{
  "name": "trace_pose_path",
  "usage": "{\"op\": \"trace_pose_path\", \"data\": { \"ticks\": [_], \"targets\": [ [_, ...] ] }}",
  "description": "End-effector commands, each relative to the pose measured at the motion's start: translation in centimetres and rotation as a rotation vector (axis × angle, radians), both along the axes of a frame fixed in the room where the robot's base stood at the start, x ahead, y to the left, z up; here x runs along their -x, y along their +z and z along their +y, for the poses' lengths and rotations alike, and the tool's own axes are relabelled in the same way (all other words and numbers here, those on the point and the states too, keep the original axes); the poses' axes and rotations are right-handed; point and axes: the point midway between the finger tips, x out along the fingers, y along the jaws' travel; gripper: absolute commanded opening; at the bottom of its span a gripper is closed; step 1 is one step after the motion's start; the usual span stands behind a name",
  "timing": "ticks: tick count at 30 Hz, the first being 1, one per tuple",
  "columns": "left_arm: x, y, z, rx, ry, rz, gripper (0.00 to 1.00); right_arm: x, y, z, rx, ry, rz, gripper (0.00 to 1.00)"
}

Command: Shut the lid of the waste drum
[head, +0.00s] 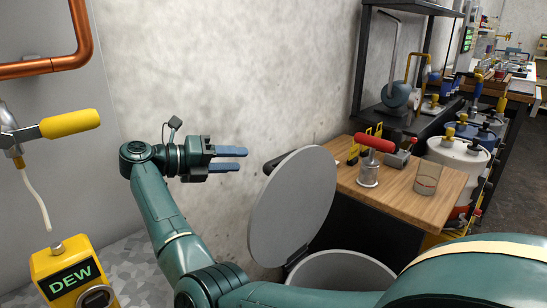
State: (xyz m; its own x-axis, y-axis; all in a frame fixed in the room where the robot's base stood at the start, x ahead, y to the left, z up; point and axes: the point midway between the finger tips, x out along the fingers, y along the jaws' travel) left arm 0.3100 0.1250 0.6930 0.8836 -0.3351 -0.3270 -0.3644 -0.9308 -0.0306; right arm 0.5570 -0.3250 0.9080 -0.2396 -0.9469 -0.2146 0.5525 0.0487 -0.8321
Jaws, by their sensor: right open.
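The waste drum (340,254) stands at the bottom of the head view, partly hidden by my arm. Its round grey lid (292,207) is raised and stands tilted up at the drum's left side. My right gripper (246,159) has blue fingers and is open and empty. It is up and to the left of the lid, with its fingers pointing right toward the lid's upper edge. A gap shows between the fingertips and the lid in the picture; the depth between them is hard to tell. My left gripper is not in view.
A wooden bench (400,195) with a red-handled tool (370,165) and a glass beaker (427,177) stands right of the lid. A yellow DEW unit (70,268) and a yellow-handled tap (70,123) are at the left. A concrete wall (240,70) is behind.

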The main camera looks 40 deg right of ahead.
Motion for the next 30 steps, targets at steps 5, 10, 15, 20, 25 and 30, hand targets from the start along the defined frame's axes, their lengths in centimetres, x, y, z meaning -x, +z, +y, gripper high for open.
{"op": "trace_pose_path", "data": {
  "ticks": [5,10,15,20,25,30],
  "targets": [
    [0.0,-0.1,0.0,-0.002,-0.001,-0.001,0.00,1.0,-0.8,-3.7,0.006,-0.004,-0.001,0.43],
    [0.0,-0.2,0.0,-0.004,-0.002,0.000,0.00,1.8,-1.6,-7.0,0.004,-0.003,0.001,0.43],
    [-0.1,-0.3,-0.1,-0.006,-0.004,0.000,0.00,2.4,-2.1,-9.4,0.004,-0.001,0.000,0.43],
    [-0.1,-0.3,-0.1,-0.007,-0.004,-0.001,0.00,2.7,-2.3,-10.6,0.004,0.001,0.000,0.43],
    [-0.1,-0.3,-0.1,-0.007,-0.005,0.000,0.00,2.7,-2.4,-10.8,0.003,0.001,0.000,0.43],
    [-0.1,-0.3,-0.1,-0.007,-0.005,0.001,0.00,2.7,-2.4,-10.8,0.002,0.002,0.000,0.42]
  ]
}}
